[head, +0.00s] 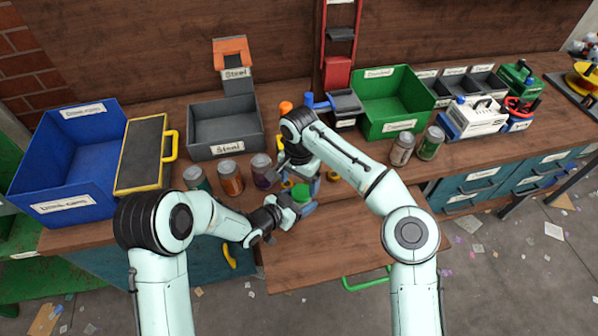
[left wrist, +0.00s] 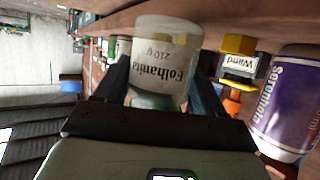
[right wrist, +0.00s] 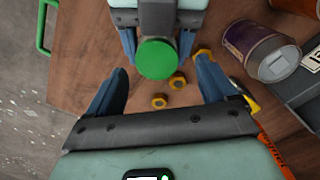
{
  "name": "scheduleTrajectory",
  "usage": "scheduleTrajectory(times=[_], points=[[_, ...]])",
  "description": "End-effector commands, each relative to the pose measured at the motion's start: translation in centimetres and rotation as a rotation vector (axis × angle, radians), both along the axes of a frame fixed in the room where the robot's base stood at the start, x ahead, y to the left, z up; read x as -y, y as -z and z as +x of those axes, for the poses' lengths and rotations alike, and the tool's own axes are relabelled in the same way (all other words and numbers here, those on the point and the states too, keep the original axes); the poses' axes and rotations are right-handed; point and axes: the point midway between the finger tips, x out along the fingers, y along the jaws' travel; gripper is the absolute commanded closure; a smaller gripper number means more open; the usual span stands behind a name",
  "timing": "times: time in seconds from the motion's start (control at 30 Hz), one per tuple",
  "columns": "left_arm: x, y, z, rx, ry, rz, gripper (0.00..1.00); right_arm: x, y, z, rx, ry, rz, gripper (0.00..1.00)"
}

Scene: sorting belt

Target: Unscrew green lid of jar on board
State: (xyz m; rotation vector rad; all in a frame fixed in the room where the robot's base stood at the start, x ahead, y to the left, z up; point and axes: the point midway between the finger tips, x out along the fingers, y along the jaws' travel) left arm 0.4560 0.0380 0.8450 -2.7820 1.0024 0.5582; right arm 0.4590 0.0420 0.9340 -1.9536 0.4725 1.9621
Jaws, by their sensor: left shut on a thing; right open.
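The jar with the green lid (head: 301,191) is over the brown board (head: 340,250) at the front of the bench. My left gripper (head: 297,208) is shut on the jar's side. In the left wrist view the pale, labelled jar body (left wrist: 162,65) sits between its fingers. My right gripper (right wrist: 160,72) is open above the jar and points down. In the right wrist view the round green lid (right wrist: 157,59) lies between and slightly beyond its fingertips, with no visible contact. How closely the jar rests on the board is hidden.
Yellow nuts (right wrist: 177,82) lie near the jar. Grey bin (head: 225,145), blue bin (head: 70,205) and green bin (head: 395,130) stand farther back. The board's right part is clear.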

Motion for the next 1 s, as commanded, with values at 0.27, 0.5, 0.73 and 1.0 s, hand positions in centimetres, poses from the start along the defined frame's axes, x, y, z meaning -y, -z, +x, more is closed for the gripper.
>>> scheduleTrajectory(times=[0.27,0.5,0.73,1.0], points=[[0.0,0.0,0.0,0.001,0.000,-0.001,1.00,0.0,3.0,0.0,0.000,-0.002,0.002,0.15],[0.0,-0.1,0.0,0.001,0.000,-0.001,1.00,0.0,3.2,0.0,0.002,0.000,0.002,0.15],[0.1,-0.1,0.0,0.001,0.001,0.000,1.00,0.0,3.2,0.0,0.002,-0.001,0.002,0.64],[0.3,-0.1,-0.1,0.001,0.007,-0.002,1.00,-0.1,3.2,0.0,0.005,-0.002,0.005,0.77]])
